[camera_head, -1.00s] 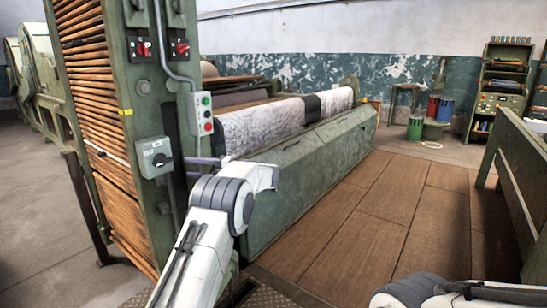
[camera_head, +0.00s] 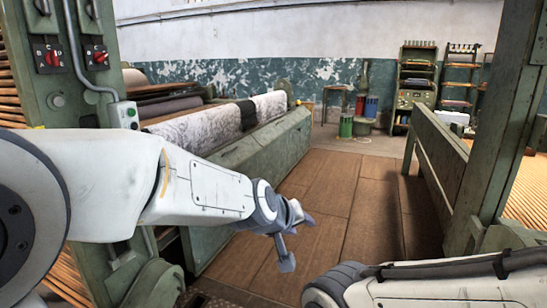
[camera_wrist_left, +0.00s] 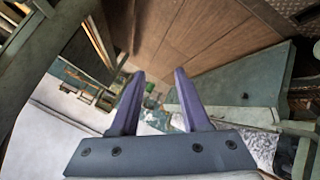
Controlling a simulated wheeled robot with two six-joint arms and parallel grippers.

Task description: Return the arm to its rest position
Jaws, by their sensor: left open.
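My left arm reaches in from the left in the head view, stretched across the front of the machine. My left gripper (camera_head: 290,238) hangs in the air over the wooden floor, pointing away and to the right. In the left wrist view its two purple fingers (camera_wrist_left: 160,105) stand apart with nothing between them. A white link of my right arm shows at the lower right of the head view, but its gripper is out of view.
A green machine (camera_head: 250,150) with a fluffy white roll (camera_head: 200,130) stands behind my left arm. A green frame (camera_head: 450,170) stands on the right. Wooden floor (camera_head: 325,190) lies clear between them. Shelves (camera_head: 415,85) and drums (camera_head: 347,125) stand at the back.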

